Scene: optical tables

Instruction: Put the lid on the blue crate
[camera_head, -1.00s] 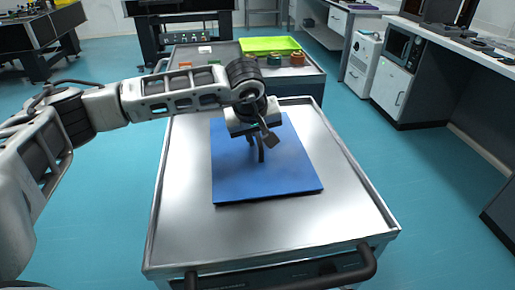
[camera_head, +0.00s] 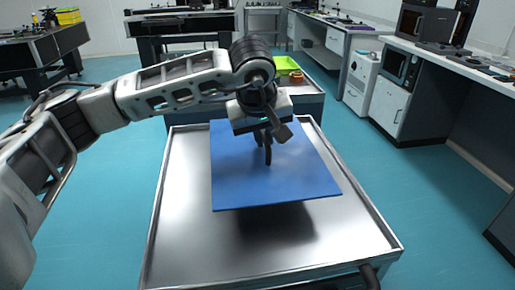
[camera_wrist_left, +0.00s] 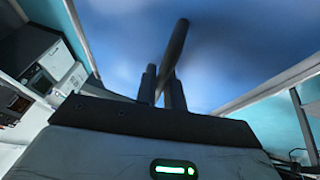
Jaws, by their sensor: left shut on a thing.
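The flat blue lid (camera_head: 275,186) is in the air a little above the metal cart top (camera_head: 180,235), with a dark shadow under it. My left gripper (camera_head: 266,152) is over the middle of the lid, pointing down, and is shut on its dark handle. In the left wrist view the fingers (camera_wrist_left: 163,88) close on the dark handle bar (camera_wrist_left: 177,48), and the blue lid (camera_wrist_left: 240,55) fills the background. No blue crate can be made out in the views. My right gripper is not in view.
Behind the cart stands another cart with a green tray (camera_head: 286,65) and an orange-brown round item (camera_head: 296,77), partly hidden by my arm. A counter with a microwave (camera_head: 402,67) and a white cabinet (camera_head: 362,72) are at the right. The floor on both sides is clear.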

